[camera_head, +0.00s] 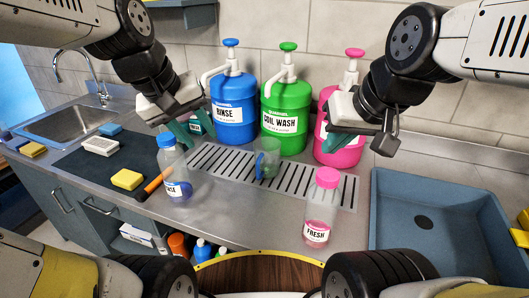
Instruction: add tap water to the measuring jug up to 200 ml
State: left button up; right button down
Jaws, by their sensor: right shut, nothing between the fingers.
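The clear measuring jug (267,160) stands upright on the slotted drain grate, in front of the green dispenser. Its marks and fill level are too small to read; a green tint shows through it. The tap (82,68) curves over the steel sink (68,123) at the far left. My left gripper (188,133) is above the counter, behind the blue-capped bottle and left of the jug; I cannot tell whether its teal fingers are open or shut. My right gripper (340,142) is shut and empty, in front of the pink dispenser and right of the jug.
Blue rinse (235,108), green coil wash (285,115) and pink (340,152) dispensers line the wall. Clear bottles with blue (174,182) and pink (320,210) caps stand in front. Sponges and a brush lie on the dark mat (95,172). A blue basin (440,218) is right.

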pick_arm(q)
jog(key=w+d+f+n+g, duration=0.35)
jog(key=w+f+n, duration=0.25)
jog(key=w, duration=0.4)
jog(key=n+g+h, duration=0.2)
jog(key=n, duration=0.5)
send_near(265, 162)
jog(key=s+a+f, duration=0.2)
jog(key=s+f, duration=0.1)
jog(key=x, duration=0.7)
jog(key=shift+s+d, duration=0.1)
jog(key=shift+s, duration=0.2)
jog(key=shift+c, duration=0.5)
grip_shut()
jog(key=shift+r, duration=0.1)
